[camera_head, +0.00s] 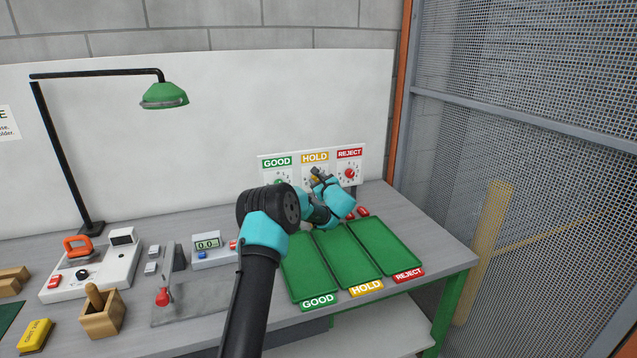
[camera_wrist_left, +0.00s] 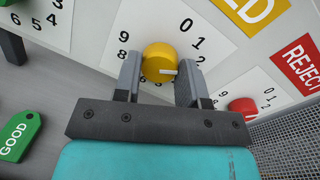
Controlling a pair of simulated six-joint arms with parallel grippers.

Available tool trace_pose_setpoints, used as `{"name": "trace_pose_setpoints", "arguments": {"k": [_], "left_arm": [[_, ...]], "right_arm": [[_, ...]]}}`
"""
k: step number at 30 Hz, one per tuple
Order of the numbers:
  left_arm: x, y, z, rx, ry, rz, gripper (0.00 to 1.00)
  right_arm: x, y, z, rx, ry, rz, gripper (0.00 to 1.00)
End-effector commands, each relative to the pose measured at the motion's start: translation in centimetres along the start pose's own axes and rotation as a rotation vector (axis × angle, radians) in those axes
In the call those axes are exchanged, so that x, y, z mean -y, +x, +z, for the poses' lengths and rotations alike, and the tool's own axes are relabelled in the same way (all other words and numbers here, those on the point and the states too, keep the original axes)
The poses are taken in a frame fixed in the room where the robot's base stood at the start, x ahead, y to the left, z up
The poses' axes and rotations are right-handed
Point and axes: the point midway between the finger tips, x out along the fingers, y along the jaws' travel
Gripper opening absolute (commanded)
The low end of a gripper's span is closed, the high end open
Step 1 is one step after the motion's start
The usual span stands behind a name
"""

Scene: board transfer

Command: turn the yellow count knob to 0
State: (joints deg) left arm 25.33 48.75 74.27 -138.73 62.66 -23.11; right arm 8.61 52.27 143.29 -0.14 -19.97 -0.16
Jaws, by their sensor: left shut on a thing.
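The yellow count knob (camera_wrist_left: 157,57) sits on its white dial under the yellow HOLD label (camera_head: 315,157). My left gripper (camera_wrist_left: 159,72) is shut on the yellow knob, one finger on each side. In the left wrist view the white pointer mark on the knob points right, below the 2 and away from the 0. The right finger covers the dial where the pointer aims, so I cannot read the exact number. In the head view my left gripper (camera_head: 317,177) reaches the HOLD dial and mostly hides the knob. My right gripper is not in view.
The red knob (camera_head: 350,173) sits on the REJECT dial at the right, and the green knob (camera_head: 280,183) on the GOOD dial at the left. Green trays (camera_head: 349,252) lie in front. A wire mesh fence (camera_head: 530,100) stands at the right.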

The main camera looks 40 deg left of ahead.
Motion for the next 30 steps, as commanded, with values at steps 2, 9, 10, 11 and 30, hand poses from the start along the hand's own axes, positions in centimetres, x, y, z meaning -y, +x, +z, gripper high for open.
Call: {"name": "trace_pose_setpoints", "arguments": {"k": [2,9,10,11,30], "left_arm": [[-0.01,-0.01,0.00,-0.001,-0.011,0.001,0.14],[-0.02,-0.01,0.04,-0.008,-0.093,0.004,0.14],[-0.02,-0.01,0.05,-0.010,-0.111,0.004,0.14],[-0.03,-0.01,0.05,-0.011,-0.128,0.005,0.14],[-0.16,0.01,0.11,-0.065,-0.685,0.025,0.14]], "right_arm": [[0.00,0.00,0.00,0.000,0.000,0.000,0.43],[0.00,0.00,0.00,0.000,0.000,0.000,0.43],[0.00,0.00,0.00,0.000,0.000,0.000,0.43],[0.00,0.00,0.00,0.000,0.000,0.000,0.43],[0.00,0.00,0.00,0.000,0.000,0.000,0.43]]}}
